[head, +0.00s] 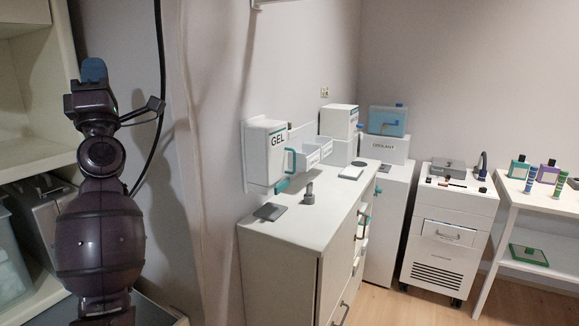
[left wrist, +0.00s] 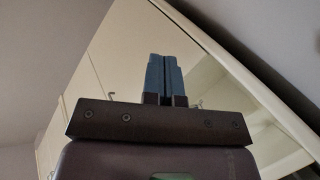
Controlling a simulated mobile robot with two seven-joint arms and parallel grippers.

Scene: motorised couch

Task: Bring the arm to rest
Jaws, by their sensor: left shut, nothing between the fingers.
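My left arm stands upright at the left of the head view, close to the open shelf unit. My left gripper (head: 93,70) points up, with blue fingertips at its top. In the left wrist view the two blue fingers (left wrist: 163,75) are together with nothing between them. Behind them in that view are a pale cabinet and ceiling-like surfaces. My right gripper does not show in either view.
The shelf unit (head: 25,100) stands at the left behind my arm; a black cable hangs beside it. A white cabinet (head: 290,245) stands at the centre, under a wall-mounted GEL dispenser (head: 265,155). A wheeled cart (head: 447,240) and table (head: 545,203) stand right.

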